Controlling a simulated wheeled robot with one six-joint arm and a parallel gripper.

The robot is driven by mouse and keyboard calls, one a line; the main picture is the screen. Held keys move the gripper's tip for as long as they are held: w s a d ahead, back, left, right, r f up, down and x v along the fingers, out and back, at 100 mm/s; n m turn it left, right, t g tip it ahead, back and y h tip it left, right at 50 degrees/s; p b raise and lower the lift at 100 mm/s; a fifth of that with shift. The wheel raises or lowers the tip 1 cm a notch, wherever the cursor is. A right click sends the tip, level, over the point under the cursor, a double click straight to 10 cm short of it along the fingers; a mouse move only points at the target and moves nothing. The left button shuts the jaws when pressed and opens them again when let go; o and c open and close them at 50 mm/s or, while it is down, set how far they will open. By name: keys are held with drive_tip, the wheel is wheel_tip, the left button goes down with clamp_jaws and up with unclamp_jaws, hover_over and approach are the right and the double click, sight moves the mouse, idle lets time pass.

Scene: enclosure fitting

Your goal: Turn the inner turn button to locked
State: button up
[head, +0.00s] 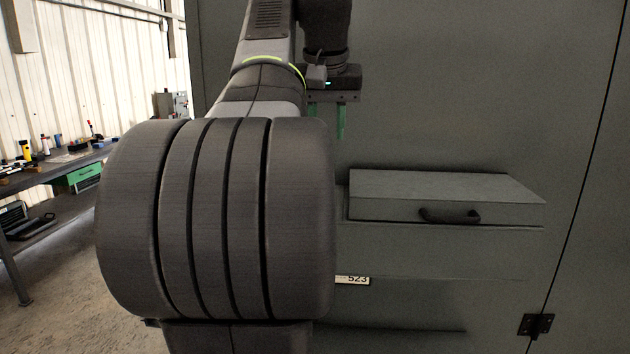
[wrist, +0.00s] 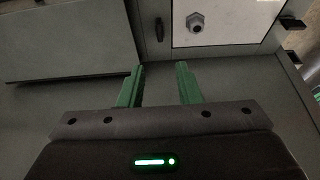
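My gripper (wrist: 160,68) shows in the wrist view with its two green fingers apart and nothing between them. In the head view my gripper (head: 327,122) hangs in front of the large grey enclosure (head: 450,90), fingers pointing down. Beyond the fingertips in the wrist view is a pale panel (wrist: 235,20) with a metal hex fitting (wrist: 196,22). A small dark upright piece (wrist: 159,29) sits at the panel's left edge, apart from the fingers. I cannot tell whether it is the inner turn button or how it is set. The head view does not show the button clearly.
A grey box-shaped front (head: 400,205) with a black handle (head: 450,215) juts from the enclosure. A number plate (head: 352,280) and a black hinge (head: 536,325) are lower. Dark blocks (wrist: 293,23) flank the pale panel's right side. A workbench (head: 70,160) stands far left.

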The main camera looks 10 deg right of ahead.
drive_tip(key=b+x, duration=0.1)
drive_tip(key=x, duration=1.2)
drive_tip(key=shift+f+b, duration=0.3)
drive_tip(key=shift+b, duration=0.05)
drive_tip(key=shift+c, duration=0.2)
clamp_jaws()
